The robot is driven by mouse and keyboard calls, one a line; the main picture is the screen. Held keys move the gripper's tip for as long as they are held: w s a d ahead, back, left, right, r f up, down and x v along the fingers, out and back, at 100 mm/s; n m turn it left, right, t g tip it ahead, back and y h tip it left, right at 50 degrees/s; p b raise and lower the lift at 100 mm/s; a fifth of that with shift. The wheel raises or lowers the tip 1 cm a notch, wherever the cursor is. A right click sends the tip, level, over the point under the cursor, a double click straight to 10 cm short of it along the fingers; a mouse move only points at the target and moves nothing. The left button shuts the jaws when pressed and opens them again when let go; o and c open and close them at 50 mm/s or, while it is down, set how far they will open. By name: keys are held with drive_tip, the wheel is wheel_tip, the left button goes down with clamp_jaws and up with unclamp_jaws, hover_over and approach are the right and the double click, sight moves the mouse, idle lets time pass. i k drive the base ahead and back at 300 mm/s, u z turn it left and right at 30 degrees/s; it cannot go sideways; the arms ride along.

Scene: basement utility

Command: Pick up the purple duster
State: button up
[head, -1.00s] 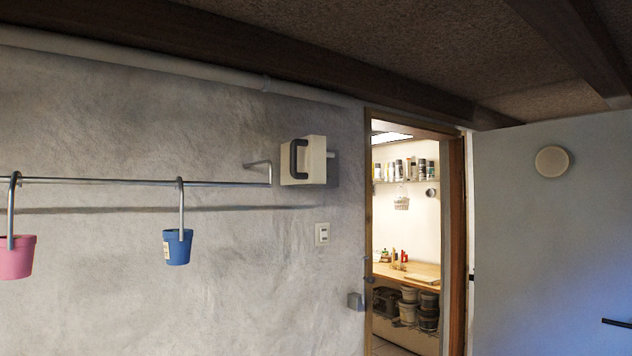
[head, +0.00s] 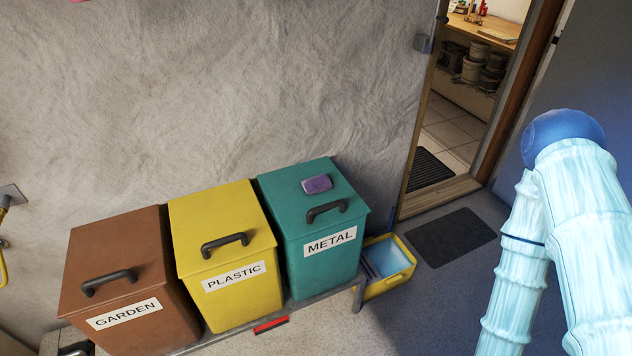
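A small purple block-shaped duster (head: 317,184) lies on the lid of the teal bin labelled METAL (head: 318,228), behind the bin's dark handle. It lies flat and nothing covers it. My arm shows as pale blue links at the right side of the head view, well to the right of the bins. My gripper is outside the picture.
A yellow PLASTIC bin (head: 228,295) and a brown GARDEN bin (head: 125,255) stand left of the teal bin on a low rack (head: 325,295). A yellow bucket (head: 401,283) stands at its right. A dark mat (head: 450,236) lies before the open doorway.

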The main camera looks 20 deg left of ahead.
sight(321, 183)
drive_tip(key=z, duration=1)
drive_tip(key=i, duration=0.7)
drive_tip(key=u, duration=2.25)
